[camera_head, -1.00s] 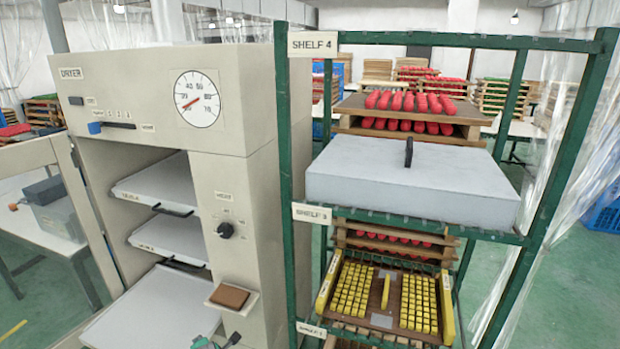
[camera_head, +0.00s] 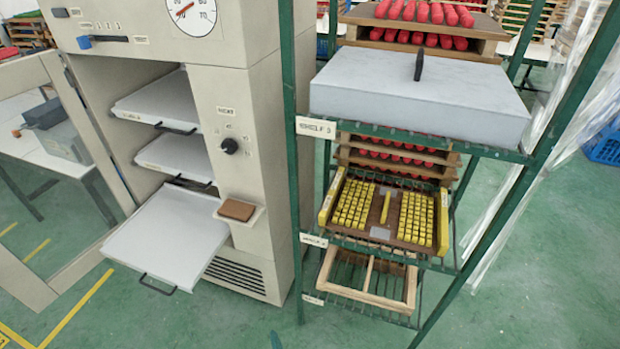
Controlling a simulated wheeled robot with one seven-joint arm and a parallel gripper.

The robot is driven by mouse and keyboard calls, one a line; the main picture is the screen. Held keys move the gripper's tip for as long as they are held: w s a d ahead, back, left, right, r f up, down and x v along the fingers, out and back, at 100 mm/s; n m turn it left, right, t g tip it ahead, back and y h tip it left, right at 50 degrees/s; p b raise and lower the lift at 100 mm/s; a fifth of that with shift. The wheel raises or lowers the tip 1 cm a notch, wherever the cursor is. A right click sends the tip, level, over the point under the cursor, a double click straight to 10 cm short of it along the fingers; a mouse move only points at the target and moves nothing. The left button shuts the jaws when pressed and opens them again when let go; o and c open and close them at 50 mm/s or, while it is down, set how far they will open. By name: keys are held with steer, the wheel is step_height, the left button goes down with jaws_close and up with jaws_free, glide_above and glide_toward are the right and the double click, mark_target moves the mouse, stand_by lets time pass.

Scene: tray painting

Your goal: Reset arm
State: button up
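My gripper cannot be made out in the head view. Only a small teal tip shows at the bottom edge, too little to identify. The dryer (camera_head: 270,100) stands at the left with its door (camera_head: 85,165) swung open. Its lowest tray (camera_head: 165,235) is pulled out towards me, and two more trays sit above it. No object is seen held.
A green shelf rack (camera_head: 299,190) stands right of the dryer. It bears a grey slab (camera_head: 420,95) with a black handle, a tray of yellow blocks (camera_head: 390,238) and an empty wooden frame (camera_head: 370,297). The green floor (camera_head: 200,320) in front is clear.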

steer(key=s+d+r+m+t+h, duration=0.1)
steer(key=s+d+r+m, duration=0.4)
steer(key=s+r, duration=0.5)
steer(key=s+d+r+m+t+h, duration=0.2)
steer(key=s+d+r+m, duration=0.4)
steer(key=s+d+r, duration=0.3)
steer(key=s+r+t, duration=0.1)
steer(key=s, duration=0.1)
steer(key=shift+s+t, duration=0.3)
steer(key=shift+s, duration=0.05)
steer(key=shift+w+d, duration=0.1)
steer(key=shift+s, duration=0.2)
